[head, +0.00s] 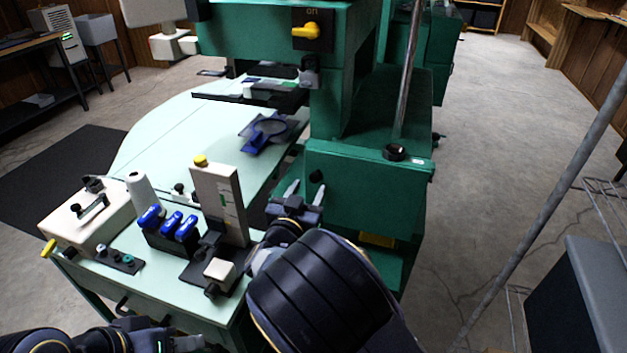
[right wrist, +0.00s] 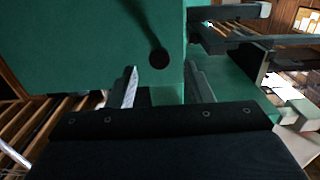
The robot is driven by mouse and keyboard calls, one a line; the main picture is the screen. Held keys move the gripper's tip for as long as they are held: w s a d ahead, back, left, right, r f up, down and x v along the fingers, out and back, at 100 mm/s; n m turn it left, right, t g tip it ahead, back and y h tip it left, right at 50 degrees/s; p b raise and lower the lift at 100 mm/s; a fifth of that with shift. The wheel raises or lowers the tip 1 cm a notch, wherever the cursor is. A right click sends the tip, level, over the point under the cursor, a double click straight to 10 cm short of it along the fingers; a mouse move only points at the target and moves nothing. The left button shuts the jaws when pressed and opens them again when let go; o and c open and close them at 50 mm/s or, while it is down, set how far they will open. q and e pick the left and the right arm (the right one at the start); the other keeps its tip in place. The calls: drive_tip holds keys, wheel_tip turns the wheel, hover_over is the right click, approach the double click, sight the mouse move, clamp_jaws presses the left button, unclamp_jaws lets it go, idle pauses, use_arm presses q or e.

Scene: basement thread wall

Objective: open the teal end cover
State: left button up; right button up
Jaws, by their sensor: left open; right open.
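The teal end cover (head: 370,195) is the upright green panel on the near end of the machine. It looks closed, and a small black round knob (head: 316,176) sits near its upper left. My right gripper (head: 304,190) is open and empty, its fingers pointing at the cover just below the knob in the head view. In the right wrist view the cover (right wrist: 75,45) fills the upper left, and the knob (right wrist: 159,58) lies between the two spread fingers, just beyond them. Contact cannot be seen. My left gripper (head: 190,343) is open at the bottom edge, away from the cover.
A pale worktable (head: 150,120) left of the cover holds a cream box (head: 90,215), blue-capped items (head: 172,222) and an upright gauge plate (head: 220,200). A slanted metal pole (head: 545,205) and a grey bin (head: 590,290) stand right. Floor between is clear.

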sight(314, 180)
drive_tip(key=x, duration=0.4)
clamp_jaws()
